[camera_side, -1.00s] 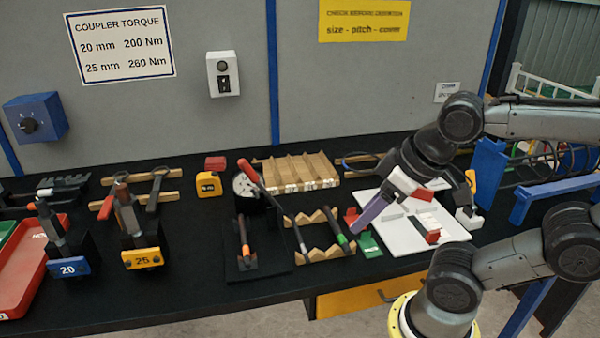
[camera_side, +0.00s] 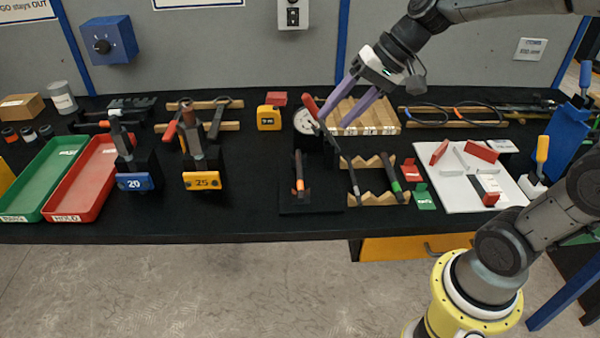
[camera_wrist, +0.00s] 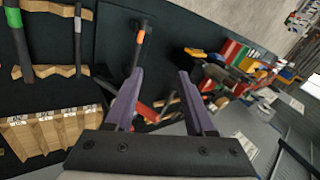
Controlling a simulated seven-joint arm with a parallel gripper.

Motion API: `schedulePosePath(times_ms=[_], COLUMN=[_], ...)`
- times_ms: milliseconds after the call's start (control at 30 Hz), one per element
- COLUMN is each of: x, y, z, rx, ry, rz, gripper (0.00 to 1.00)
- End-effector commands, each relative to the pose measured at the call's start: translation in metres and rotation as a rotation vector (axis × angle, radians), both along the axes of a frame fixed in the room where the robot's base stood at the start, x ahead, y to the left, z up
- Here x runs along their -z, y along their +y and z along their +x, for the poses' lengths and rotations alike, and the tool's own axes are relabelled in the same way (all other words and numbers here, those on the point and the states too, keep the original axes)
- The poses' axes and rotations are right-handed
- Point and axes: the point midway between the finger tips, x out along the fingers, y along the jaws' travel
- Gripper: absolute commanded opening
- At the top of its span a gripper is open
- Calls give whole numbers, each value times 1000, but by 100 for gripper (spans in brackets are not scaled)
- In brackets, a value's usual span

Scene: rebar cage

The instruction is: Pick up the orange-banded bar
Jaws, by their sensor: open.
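The orange-banded bar (camera_side: 299,169) is a dark bar with an orange band near its front end. It lies on a black stand on the bench, left of the wooden V-notched rack (camera_side: 374,198). In the wrist view the orange-banded bar (camera_wrist: 139,47) shows beyond my left-hand finger, with its band near the top. My gripper (camera_side: 341,112) is open and empty, its purple fingers pointing down and left above the bench, behind the bar. In the wrist view my gripper (camera_wrist: 160,73) shows a clear gap between its fingers.
The rack holds a green-banded bar (camera_side: 390,173) and a grey-banded bar (camera_side: 353,180). A dial gauge (camera_side: 305,121) and a red-handled tool (camera_side: 309,107) stand just behind the orange-banded bar. A notched wooden block (camera_side: 386,113) is below my gripper. Black bench lies open left of the stand.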

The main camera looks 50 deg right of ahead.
Motion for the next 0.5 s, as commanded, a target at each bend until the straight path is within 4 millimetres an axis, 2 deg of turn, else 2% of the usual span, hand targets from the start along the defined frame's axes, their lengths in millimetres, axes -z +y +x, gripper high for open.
schedulePosePath(times_ms=[33,100,233,367,500], x=[13,26,49,59,78], y=[-14,-30,-50,-54,-44], z=[16,30,36,36,44], rx=[53,106,161,179,175], ry=[33,65,117,130,134], rz=[43,83,112,117,116], gripper=[55,55,55,55,55])
